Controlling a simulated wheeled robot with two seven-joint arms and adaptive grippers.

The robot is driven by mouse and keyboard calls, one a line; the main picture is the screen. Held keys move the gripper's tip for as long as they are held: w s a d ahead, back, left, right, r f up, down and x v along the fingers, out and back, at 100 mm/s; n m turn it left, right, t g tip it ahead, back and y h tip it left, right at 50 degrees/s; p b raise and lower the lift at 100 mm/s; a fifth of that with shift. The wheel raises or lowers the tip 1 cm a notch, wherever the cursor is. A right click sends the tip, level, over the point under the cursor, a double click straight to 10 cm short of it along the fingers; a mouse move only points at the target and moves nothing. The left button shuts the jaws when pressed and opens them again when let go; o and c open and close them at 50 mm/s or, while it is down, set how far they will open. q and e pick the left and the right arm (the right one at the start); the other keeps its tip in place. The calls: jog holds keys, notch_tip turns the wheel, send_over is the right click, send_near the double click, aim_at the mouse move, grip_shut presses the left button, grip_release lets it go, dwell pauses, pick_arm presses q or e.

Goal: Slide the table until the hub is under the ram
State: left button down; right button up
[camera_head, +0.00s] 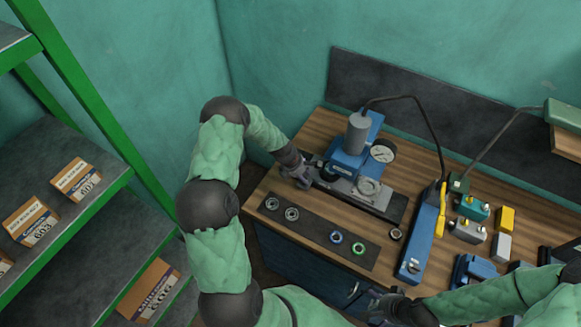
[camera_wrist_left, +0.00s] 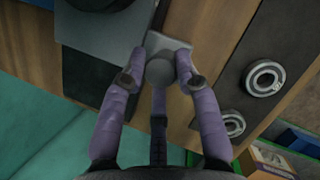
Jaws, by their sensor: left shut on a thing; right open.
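The blue press (camera_head: 350,150) stands on the wooden bench with a grey cylinder (camera_head: 357,132) on top. The ram's tip cannot be made out. The grey sliding table (camera_head: 345,186) lies on a dark rail, and a round metal piece, seemingly the hub (camera_head: 369,187), sits on it, right of and in front of the press head. My left gripper (camera_head: 303,180) is at the table's left end. In the left wrist view its purple fingers are shut around a grey round knob (camera_wrist_left: 160,72) on a grey block (camera_wrist_left: 165,45). My right gripper (camera_head: 368,303) is open at the bench's front edge.
A dark mat (camera_head: 310,227) with several rings lies in front of the press. A gauge (camera_head: 383,151) is beside the press head. A blue and yellow hand pump (camera_head: 424,231) with a black hose and several small blocks stand to the right. Green shelving (camera_head: 100,123) is at left.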

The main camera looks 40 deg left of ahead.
pick_arm(q)
jog(key=d+p, duration=0.2)
jog(key=d, duration=0.4)
jog(key=shift+w+d+f, duration=0.1)
jog(key=shift+w+d, duration=0.05)
jog(key=shift+d, duration=0.1)
jog(key=shift+d+f+p, duration=0.1)
jog(key=shift+d+p, duration=0.1)
jog(key=shift+p, duration=0.1)
jog(key=shift+d, duration=0.1)
jog(key=c, duration=1)
grip_release()
jog(key=shift+d, duration=0.1)
jog(key=shift+w, duration=0.1)
jog(key=shift+a, duration=0.2)
jog(key=shift+r, duration=0.25)
